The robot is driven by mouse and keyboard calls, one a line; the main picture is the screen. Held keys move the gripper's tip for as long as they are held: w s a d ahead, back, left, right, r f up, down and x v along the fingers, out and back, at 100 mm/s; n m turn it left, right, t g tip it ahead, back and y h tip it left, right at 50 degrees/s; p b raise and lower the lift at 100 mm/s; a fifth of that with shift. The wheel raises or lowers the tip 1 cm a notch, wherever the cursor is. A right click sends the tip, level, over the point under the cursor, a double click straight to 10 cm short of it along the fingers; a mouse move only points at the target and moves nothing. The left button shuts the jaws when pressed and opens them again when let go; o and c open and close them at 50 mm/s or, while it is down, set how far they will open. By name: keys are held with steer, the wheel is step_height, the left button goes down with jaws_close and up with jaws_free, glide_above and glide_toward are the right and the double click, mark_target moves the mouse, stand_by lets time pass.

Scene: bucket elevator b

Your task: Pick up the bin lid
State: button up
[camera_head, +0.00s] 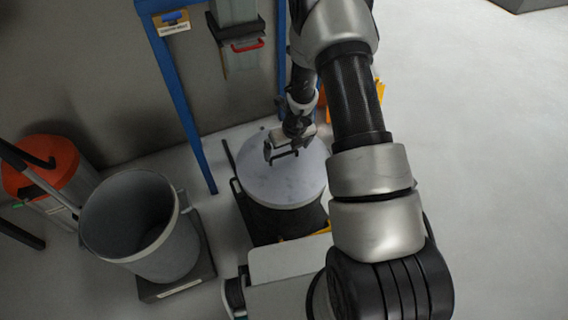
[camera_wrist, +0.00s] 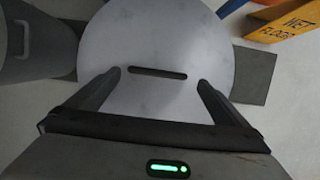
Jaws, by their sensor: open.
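The bin lid (camera_head: 288,184) is a round, pale grey-white disc lying flat on top of a dark round bin (camera_head: 288,224) in the head view. In the wrist view the lid (camera_wrist: 165,45) fills the middle, with a dark narrow slot or handle (camera_wrist: 157,73) across it. My gripper (camera_head: 282,153) is over the lid in the head view. In the wrist view my gripper (camera_wrist: 160,84) is open, with one finger on each side of the dark slot and nothing between them. I cannot tell its exact height above the lid.
An open grey bucket (camera_head: 138,226) stands on a dark base at left, beside an orange-topped container (camera_head: 42,167). A blue frame (camera_head: 181,95) rises behind the bin. A yellow wet-floor sign (camera_wrist: 290,20) stands near the lid. Open floor (camera_head: 480,150) lies at right.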

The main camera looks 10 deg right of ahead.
mark_target(285, 154)
steer(key=b+x, duration=0.1)
steer(key=x, duration=0.3)
steer(key=shift+s+a+f, duration=0.1)
steer(key=shift+a, duration=0.05)
steer(key=shift+c, duration=0.4)
steer(key=c, duration=1.5)
